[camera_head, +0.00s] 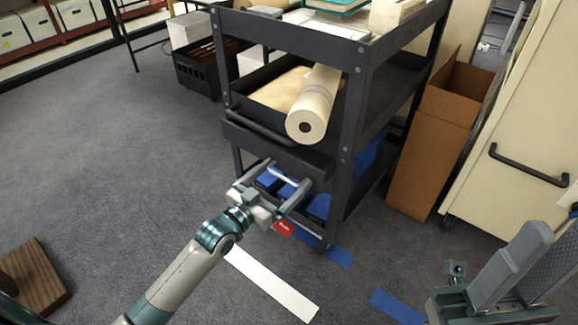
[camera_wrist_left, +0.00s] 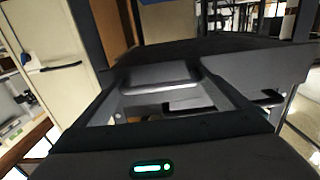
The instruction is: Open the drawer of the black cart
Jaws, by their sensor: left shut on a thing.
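The black cart (camera_head: 352,150) stands upright at the centre of the head view. Its dark drawer front (camera_head: 275,150) is below the middle shelf and looks closed. My left gripper (camera_head: 287,177) is at the lower edge of that front, its two fingers pointing at the cart. A light bar shows between the fingers; I take it as the drawer handle, and the gripper is shut on it. The wrist view shows the fingers close to a dark panel (camera_wrist_left: 270,65). Grey parts of my right gripper (camera_head: 515,275) show at the lower right; its jaw state is unclear.
A rolled paper tube (camera_head: 317,95) sticks out over the cart's middle shelf. A cardboard box (camera_head: 435,140) and a cream cabinet (camera_head: 520,140) stand close on the right. White (camera_head: 270,285) and blue (camera_head: 398,307) strips lie on the floor. The carpet at left is mostly clear.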

